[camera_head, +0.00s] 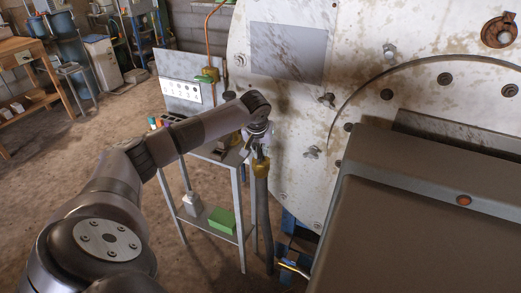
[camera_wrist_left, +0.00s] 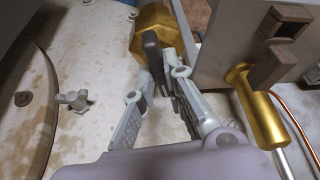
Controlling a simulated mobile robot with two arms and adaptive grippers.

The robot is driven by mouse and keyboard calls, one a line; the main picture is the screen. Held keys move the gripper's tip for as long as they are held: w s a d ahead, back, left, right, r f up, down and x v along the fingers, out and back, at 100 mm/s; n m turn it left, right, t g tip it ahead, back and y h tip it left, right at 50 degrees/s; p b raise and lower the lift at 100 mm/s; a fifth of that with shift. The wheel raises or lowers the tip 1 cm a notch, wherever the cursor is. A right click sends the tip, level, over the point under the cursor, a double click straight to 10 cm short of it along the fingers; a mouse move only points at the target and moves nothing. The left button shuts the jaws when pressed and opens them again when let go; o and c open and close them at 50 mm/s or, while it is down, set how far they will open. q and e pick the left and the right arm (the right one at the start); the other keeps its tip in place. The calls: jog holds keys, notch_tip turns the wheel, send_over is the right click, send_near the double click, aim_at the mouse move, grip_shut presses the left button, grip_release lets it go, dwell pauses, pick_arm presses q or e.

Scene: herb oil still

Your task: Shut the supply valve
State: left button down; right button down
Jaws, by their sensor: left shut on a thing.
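The supply valve appears to be the brass fitting (camera_head: 261,167) on top of a grey hose, beside the large white vessel. In the left wrist view a brass body (camera_wrist_left: 153,22) shows at the top, with a dark grey lever (camera_wrist_left: 152,52) in front of it. My left gripper (camera_head: 259,143) is over this fitting in the head view. In the left wrist view the fingers of my left gripper (camera_wrist_left: 163,78) are shut on the dark lever, one on each side. The lever's far end is partly hidden. My right gripper is not in view.
The stained white vessel (camera_head: 290,110) with projecting wing bolts stands close on the right. A metal stand (camera_head: 243,220) with a green box (camera_head: 222,220) on its lower shelf is just left of the hose. Another brass fitting (camera_wrist_left: 258,105) shows right in the wrist view.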

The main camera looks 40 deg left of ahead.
pick_arm(q)
jog(key=n, duration=0.2)
jog(key=n+y, duration=0.1)
jog(key=shift+w+d+r+n+g, duration=0.1)
jog(key=shift+w+n+g, duration=0.05)
jog(key=shift+n+g, duration=0.25)
jog(key=n, duration=0.2)
jog(key=n+g+y+p, duration=0.1)
jog(key=n, duration=0.1)
jog(key=shift+w+n+g, duration=0.1)
jog(key=shift+n+g, duration=0.2)
jog(key=n+g, duration=0.1)
jog(key=n, duration=0.2)
jog(key=shift+w, duration=0.1)
jog(key=shift+n+g, duration=0.9)
jog(key=shift+n, duration=1.1)
jog(key=c, duration=1.7)
grip_release()
jog(key=shift+o, duration=0.2)
jog(key=v, duration=1.2)
